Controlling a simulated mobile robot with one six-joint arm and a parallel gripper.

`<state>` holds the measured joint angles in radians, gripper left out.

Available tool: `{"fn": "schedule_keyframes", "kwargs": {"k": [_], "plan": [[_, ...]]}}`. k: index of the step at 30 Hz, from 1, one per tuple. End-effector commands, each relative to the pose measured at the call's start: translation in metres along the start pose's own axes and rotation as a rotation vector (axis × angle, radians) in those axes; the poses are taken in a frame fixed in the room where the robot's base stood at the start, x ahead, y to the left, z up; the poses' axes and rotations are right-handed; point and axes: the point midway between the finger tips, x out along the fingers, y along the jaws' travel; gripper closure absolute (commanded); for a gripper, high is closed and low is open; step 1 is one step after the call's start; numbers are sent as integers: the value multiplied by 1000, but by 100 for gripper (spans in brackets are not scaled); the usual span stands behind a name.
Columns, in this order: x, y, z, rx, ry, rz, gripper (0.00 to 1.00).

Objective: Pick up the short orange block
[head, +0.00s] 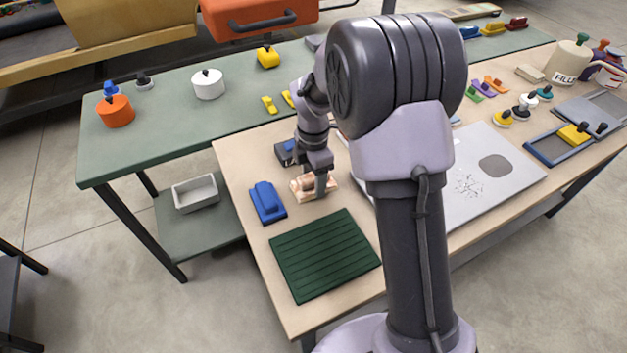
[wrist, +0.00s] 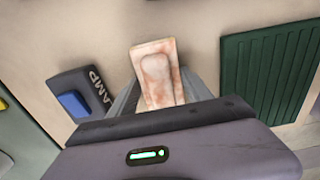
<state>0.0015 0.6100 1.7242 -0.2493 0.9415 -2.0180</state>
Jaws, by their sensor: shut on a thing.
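A short, pale orange block (head: 301,188) with mottled sides and a raised rounded part on top is at the near left of the wooden table. It also shows in the wrist view (wrist: 158,72), its near end between the fingers. My gripper (head: 320,184) points down and is shut on this block. In the wrist view my gripper (wrist: 160,98) has a grey finger on each side of it. I cannot tell whether the block touches the tabletop.
A blue block (head: 268,203) lies left of my gripper, and a green ridged mat (head: 325,255) lies in front. A dark lettered block (wrist: 97,88) is close by. A light grey board (head: 505,178) lies right of my arm. Small orange, purple and green pieces (head: 484,88) are farther back.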

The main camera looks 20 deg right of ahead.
Motion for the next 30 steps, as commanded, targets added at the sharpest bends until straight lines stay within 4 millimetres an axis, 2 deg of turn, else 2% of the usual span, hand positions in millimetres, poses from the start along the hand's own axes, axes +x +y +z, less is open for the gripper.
{"fn": "schedule_keyframes", "kwargs": {"k": [5,11,17,24,30], "plan": [[-12,0,0,0,0,0,94],[-42,-2,0,1,0,0,94],[-43,-48,1,1,0,-1,94],[-50,-118,2,2,1,-2,94],[-51,-153,3,1,0,0,94]]}}
